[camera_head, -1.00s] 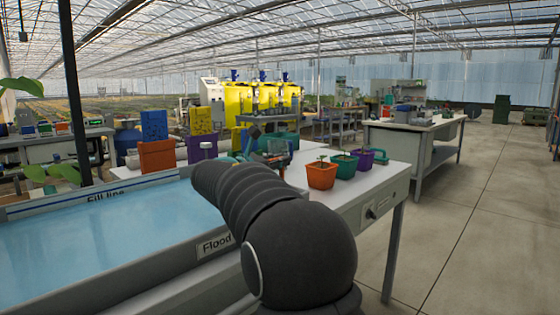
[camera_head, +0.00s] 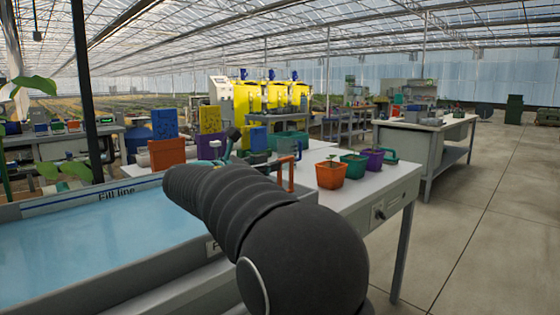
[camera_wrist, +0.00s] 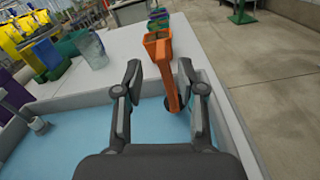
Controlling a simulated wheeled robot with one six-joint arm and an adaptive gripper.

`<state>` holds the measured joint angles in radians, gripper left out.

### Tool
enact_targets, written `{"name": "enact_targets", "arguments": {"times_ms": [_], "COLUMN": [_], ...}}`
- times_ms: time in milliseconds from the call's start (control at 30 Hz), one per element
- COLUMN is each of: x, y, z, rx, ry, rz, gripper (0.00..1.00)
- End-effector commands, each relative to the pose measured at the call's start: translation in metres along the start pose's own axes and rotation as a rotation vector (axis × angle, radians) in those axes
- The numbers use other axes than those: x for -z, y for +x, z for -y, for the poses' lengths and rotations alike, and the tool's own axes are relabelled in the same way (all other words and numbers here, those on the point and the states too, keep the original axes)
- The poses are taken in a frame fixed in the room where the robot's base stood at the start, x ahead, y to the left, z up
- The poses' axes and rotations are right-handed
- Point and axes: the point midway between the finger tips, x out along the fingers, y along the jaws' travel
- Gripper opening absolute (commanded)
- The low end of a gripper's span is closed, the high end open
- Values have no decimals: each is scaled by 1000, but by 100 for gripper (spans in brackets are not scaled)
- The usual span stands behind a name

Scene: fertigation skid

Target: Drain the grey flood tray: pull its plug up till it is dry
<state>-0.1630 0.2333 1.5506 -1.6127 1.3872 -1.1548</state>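The grey flood tray (camera_head: 125,187) holds a sheet of blue water (camera_head: 90,245). Its fill line label shows on the inner far wall. In the wrist view my gripper (camera_wrist: 160,72) is open over the tray, with nothing between its pads. Just beyond the fingertips an orange upright bar (camera_wrist: 170,82) goes down to a dark round part near the tray's edge. A grey knob on a stem (camera_wrist: 38,124) stands at the left of the wrist view. I cannot tell for certain which of these is the plug.
An orange pot (camera_head: 330,174), a green pot (camera_head: 353,165) and a purple pot (camera_head: 373,158) with seedlings stand on the white bench (camera_head: 365,192). A clear jug (camera_wrist: 92,50) stands beyond the tray.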

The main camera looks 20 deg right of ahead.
Motion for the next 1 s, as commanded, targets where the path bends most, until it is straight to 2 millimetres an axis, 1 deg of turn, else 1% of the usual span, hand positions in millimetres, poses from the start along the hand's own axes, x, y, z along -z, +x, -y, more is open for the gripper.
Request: {"name": "enact_targets", "arguments": {"times_ms": [33, 100, 300, 800, 867, 900, 967, 1000], "x": [0, 0, 0, 0, 0, 1, 4, 7], "y": [-10, -19, -35, -36, -36, -35, -34, -33], "z": [-1, -1, -1, 0, 3, 8, 20, 32], "rx": [-3, -3, -1, 0, 3, 7, 17, 29], "ry": [0, -1, -1, 0, 9, 23, 59, 94], "rz": [0, 0, 1, 0, -11, -27, -67, -104], "gripper": [39, 39, 39, 39, 39, 39, 39, 39]}}
